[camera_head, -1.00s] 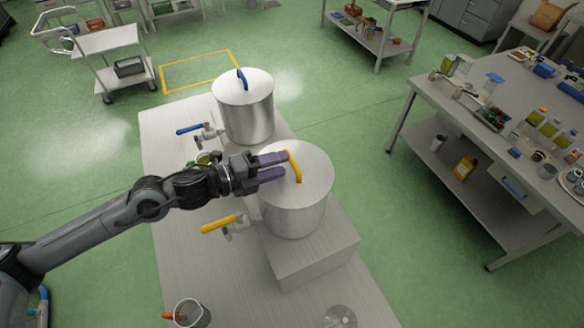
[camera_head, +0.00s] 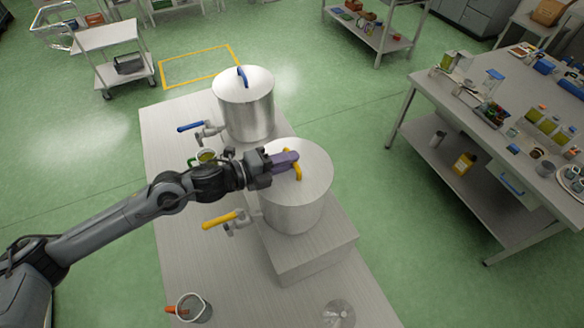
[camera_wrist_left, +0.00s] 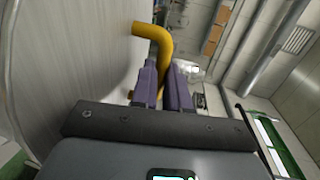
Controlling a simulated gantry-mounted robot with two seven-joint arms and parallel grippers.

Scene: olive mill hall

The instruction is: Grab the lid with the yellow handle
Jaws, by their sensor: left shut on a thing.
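The lid (camera_head: 315,167) with the yellow handle (camera_head: 298,174) sits on the nearer steel pot (camera_head: 293,212), which stands on a raised block. My left gripper (camera_head: 294,158) reaches in from the left over this lid, and its purple fingers are shut on the yellow handle. In the left wrist view the yellow handle (camera_wrist_left: 155,38) runs down between the purple fingers (camera_wrist_left: 163,82), and the grey lid surface (camera_wrist_left: 75,60) fills the left side. Part of the handle is hidden by the fingers. My right gripper is not in view.
A second steel pot (camera_head: 247,112) with a blue-handled lid (camera_head: 243,77) stands behind. The yellow tap lever (camera_head: 220,220) and blue tap lever (camera_head: 191,127) stick out left. A metal jug (camera_head: 194,308) stands at the front. A crowded side table (camera_head: 440,112) is at right.

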